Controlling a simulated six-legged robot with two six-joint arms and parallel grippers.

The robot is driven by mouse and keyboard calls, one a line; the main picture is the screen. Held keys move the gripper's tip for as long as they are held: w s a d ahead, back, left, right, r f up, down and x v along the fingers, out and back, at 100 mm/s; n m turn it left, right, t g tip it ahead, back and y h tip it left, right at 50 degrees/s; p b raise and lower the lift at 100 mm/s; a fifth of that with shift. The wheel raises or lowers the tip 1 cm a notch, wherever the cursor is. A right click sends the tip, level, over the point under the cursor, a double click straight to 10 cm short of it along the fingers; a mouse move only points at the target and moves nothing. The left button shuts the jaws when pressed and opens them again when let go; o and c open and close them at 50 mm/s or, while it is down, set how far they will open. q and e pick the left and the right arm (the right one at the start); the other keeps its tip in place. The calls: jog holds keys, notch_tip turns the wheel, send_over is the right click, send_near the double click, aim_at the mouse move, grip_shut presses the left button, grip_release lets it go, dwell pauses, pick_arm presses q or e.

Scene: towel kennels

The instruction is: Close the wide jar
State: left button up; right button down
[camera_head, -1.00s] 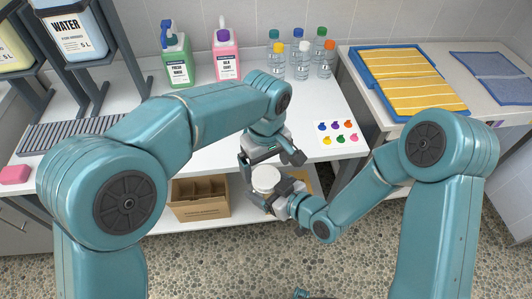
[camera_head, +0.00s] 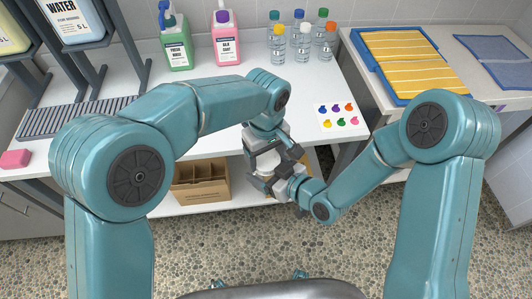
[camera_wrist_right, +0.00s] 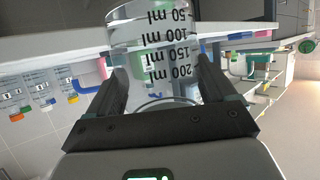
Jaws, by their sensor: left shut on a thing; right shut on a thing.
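The wide jar (camera_wrist_right: 155,55) is clear, with dark volume marks, and shows upside down in the right wrist view between my right gripper's fingers (camera_wrist_right: 165,85). In the head view my right gripper (camera_head: 272,184) is shut on the jar in front of the white table, and the jar body is mostly hidden there. A round white lid (camera_head: 267,163) shows at the jar's top. My left gripper (camera_head: 269,156) is shut on the lid from above. Whether the lid is seated fully or turned tight cannot be told.
A cardboard box (camera_head: 203,188) with compartments stands on the low shelf behind. Bottles with coloured caps (camera_head: 303,42), a green jug (camera_head: 175,45) and a pink jug (camera_head: 226,42) stand on the table. A blue tray (camera_head: 397,80) with a yellow striped towel lies right.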

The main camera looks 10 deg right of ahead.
pick_arm(q)
jog(key=m, duration=0.3)
jog(key=o, duration=1.2)
jog(key=shift+c, duration=0.2)
jog(key=shift+r, duration=0.1)
jog(key=shift+r, duration=2.2)
jog(key=shift+c, duration=0.3)
